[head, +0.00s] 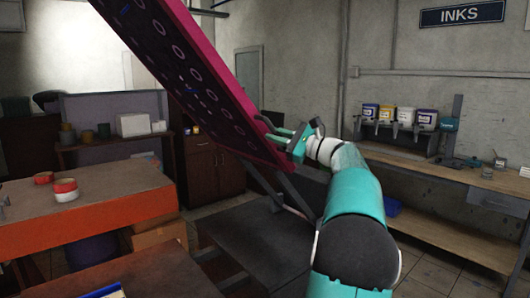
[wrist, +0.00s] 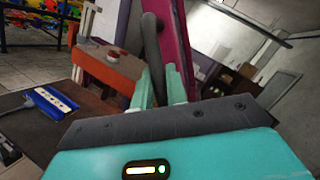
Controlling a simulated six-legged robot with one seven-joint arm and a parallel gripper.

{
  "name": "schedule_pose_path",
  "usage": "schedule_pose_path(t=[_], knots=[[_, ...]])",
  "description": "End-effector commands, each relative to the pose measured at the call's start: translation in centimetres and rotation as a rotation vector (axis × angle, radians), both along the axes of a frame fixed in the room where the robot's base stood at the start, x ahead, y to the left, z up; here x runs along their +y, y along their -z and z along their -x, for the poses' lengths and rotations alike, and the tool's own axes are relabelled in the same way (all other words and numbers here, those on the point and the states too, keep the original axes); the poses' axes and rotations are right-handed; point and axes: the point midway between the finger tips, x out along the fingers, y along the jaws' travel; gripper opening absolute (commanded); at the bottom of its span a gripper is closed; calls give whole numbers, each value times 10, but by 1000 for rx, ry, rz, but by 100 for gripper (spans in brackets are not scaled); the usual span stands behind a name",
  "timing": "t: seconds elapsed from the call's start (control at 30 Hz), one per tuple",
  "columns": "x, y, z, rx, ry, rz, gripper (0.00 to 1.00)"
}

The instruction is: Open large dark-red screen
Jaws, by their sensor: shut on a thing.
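The large dark-red screen (head: 216,85) is tilted steeply up in the head view, its upper end out of the frame at the top. Its underside is dark with printed rings. My gripper (head: 277,132) is at the screen's lower right edge. In the wrist view the gripper's two fingers (wrist: 159,88) are shut on a dark grey curved handle (wrist: 152,45) beside the screen's magenta edge (wrist: 181,45).
A dark flat platen (head: 255,245) lies below the raised screen. An orange-sided table (head: 95,222) with tape rolls (head: 65,188) stands left. A wooden bench (head: 450,180) with ink containers (head: 403,116) runs along the right wall. A blue-and-white squeegee (wrist: 55,101) lies left in the wrist view.

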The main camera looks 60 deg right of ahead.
Motion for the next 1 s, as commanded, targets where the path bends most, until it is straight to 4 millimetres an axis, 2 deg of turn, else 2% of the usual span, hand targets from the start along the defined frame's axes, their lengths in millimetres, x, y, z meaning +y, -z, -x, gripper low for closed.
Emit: schedule_pose_path(t=[0.1,0.3,0.73,0.77,0.83,0.87,1.0], knots=[[-12,-6,3,-3,2,-21,0],[-22,-12,6,-8,2,-40,0],[-24,-13,6,-7,2,-45,0],[-24,-13,6,-7,2,-45,18],[-23,-13,6,-7,3,-44,32],[-23,-14,6,-8,2,-44,36],[-23,-15,6,-9,2,-42,36]])
